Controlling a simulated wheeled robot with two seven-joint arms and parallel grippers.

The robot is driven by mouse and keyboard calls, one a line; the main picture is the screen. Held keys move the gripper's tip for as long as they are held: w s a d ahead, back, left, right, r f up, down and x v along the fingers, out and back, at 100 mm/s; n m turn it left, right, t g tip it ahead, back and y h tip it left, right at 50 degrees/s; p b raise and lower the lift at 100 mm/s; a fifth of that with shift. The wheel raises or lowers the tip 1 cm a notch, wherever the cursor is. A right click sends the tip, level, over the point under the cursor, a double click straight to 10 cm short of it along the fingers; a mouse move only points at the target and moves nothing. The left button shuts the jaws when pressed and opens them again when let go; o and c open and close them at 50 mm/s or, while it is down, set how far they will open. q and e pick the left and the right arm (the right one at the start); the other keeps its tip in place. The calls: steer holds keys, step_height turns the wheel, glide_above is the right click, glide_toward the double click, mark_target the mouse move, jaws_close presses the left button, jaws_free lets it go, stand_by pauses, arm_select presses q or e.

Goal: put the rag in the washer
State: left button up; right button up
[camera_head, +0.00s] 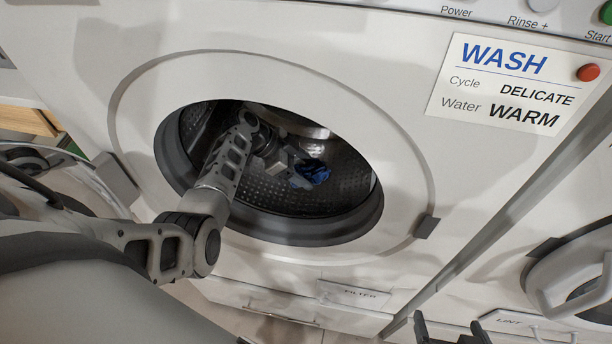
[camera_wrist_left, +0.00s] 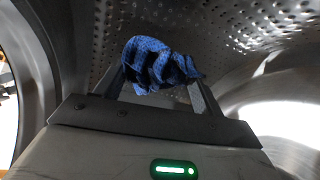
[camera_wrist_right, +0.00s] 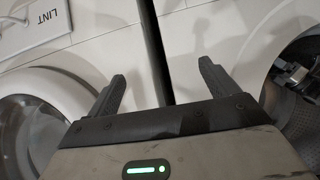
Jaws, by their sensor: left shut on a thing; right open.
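The washer (camera_head: 290,75) stands in front of me with its round opening uncovered. My left arm reaches through the opening into the perforated metal drum (camera_head: 330,190). The left gripper (camera_head: 290,172) is inside the drum, shut on the blue rag (camera_head: 313,171). In the left wrist view the crumpled, patterned rag (camera_wrist_left: 155,62) is between the fingertips, with the drum wall (camera_wrist_left: 235,40) behind it. I cannot tell whether the rag touches the drum. My right gripper (camera_wrist_right: 160,90) is open and empty, outside the washer; its fingertips show at the bottom of the head view (camera_head: 450,330).
A label (camera_head: 510,85) on the washer reads WASH, DELICATE, WARM. A filter flap (camera_head: 355,294) is below the opening. A second machine with a round door (camera_head: 585,285) and a LINT label (camera_wrist_right: 30,25) stands to the right, across a narrow gap. The open washer door (camera_head: 60,170) is at the left.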

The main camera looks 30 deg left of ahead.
arm_select(q)
steer(key=f, duration=0.3)
steer(key=shift+s, duration=0.2)
step_height(320, 180, down, 4)
steer(key=shift+f+b, duration=0.1)
steer(key=shift+b, duration=0.95)
steer(key=shift+f, duration=0.2)
arm_select(e)
steer(key=shift+a+f, duration=0.2)
steer(key=shift+f, duration=0.25)
arm_select(q)
steer(key=shift+f, duration=0.15)
steer(key=o, duration=1)
arm_select(e)
steer(key=shift+f, duration=0.1)
